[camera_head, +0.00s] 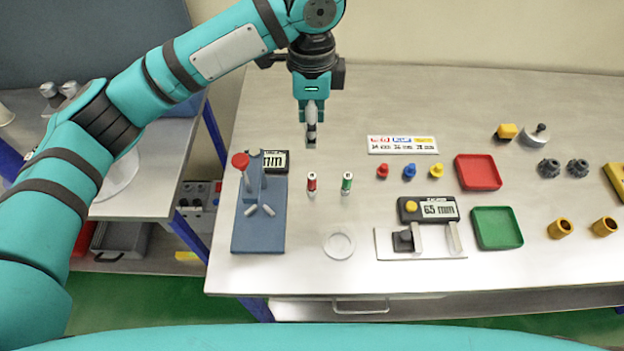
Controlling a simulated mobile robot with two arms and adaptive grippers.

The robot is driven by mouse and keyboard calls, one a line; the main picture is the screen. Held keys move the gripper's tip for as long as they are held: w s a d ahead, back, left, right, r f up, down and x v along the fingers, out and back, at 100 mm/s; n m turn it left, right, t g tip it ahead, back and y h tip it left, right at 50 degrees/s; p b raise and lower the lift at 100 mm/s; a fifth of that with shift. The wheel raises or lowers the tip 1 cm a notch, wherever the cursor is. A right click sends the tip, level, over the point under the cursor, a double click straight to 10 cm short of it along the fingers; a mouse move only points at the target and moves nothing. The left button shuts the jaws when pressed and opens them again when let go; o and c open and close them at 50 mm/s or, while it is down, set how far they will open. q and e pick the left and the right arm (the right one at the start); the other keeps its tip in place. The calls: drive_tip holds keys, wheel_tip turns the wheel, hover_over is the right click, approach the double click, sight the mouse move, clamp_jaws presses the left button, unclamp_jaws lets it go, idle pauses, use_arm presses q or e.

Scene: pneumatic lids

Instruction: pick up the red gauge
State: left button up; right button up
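A small red-banded silver cylinder (311,184), which looks like the red gauge, stands upright on the metal table. A similar green-banded cylinder (346,183) stands to its right. My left gripper (311,138) points down over the table, behind and above the red-banded cylinder in the picture and apart from it. Its fingers overlap in this view, so I cannot see whether there is a gap between them. No object is visible in it. My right gripper is out of view.
A blue stand with a red knob (240,161) is close on the left, with a display (274,162) behind it. A white ring (340,244) lies in front. A caliper (426,209), coloured pegs (409,172), a red tray (478,172) and a green tray (497,228) are to the right.

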use_arm(q)
drive_tip(key=p, duration=0.2)
hover_over(312, 175)
wheel_tip(312, 175, down, 10)
drive_tip(key=shift+r, duration=0.1)
drive_tip(key=shift+f, duration=0.5)
drive_tip(key=shift+f+p, duration=0.4)
drive_tip(key=shift+p, duration=0.1)
wheel_tip(312, 175, down, 4)
drive_tip(key=shift+s+r+p, duration=0.1)
drive_tip(key=shift+r+p, duration=0.1)
drive_tip(key=shift+p, duration=0.45)
drive_tip(key=shift+f, duration=0.35)
drive_tip(key=shift+c, duration=0.4)
clamp_jaws()
